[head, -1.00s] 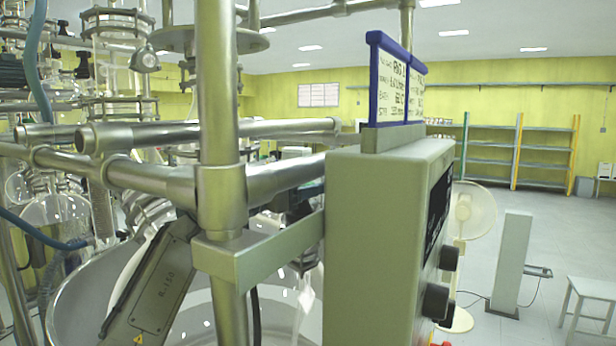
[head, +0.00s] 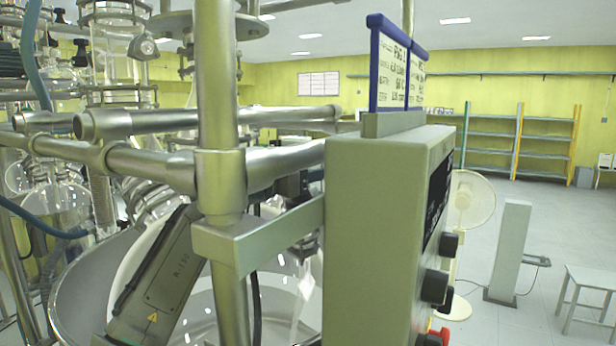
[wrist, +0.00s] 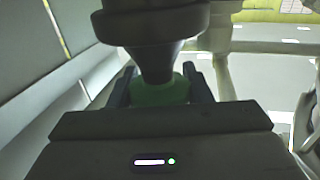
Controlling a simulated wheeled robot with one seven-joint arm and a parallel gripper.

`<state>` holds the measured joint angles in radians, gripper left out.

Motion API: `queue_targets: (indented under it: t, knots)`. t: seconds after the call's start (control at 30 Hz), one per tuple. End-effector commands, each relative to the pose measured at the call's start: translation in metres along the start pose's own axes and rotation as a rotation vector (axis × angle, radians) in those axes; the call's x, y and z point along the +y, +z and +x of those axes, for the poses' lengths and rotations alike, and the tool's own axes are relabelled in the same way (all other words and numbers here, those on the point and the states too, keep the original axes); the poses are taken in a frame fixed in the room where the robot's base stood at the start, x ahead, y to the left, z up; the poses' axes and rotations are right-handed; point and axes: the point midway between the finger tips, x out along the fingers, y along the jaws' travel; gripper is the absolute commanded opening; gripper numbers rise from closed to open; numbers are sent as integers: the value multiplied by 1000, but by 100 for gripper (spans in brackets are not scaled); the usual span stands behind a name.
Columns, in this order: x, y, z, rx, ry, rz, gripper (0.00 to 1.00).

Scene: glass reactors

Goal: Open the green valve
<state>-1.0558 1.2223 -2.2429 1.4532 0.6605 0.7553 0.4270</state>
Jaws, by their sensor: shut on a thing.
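The green valve (wrist: 160,93) shows in the wrist view as a dark green handle under a dark, round fitting (wrist: 153,45). My gripper (wrist: 160,84) has one finger on each side of the green handle and is shut on it. The dark fitting hides the upper part of the handle. I cannot tell from this view how far the valve is turned. In the head view I cannot make out the green valve or my gripper behind the metal post and the grey control box.
In the head view, a grey control box (head: 378,230) with black knobs and a metal post (head: 219,130) with horizontal rails stand close in front. A glass vessel (head: 140,265) is behind them at left. A fan (head: 470,200) and open floor lie to the right.

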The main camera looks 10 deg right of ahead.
Motion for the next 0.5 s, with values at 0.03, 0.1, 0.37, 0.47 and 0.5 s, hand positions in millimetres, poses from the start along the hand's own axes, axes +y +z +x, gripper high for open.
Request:
queue_targets:
  t: [0.03,0.1,0.37,0.47,0.5]
  knots:
    - [0,4,0,1,-25,4,22]
    - [-1,4,-1,1,-59,4,22]
    - [-3,3,-1,2,-175,4,22]
    - [-4,2,-1,4,-209,3,22]
    - [-4,2,-1,4,-220,3,22]
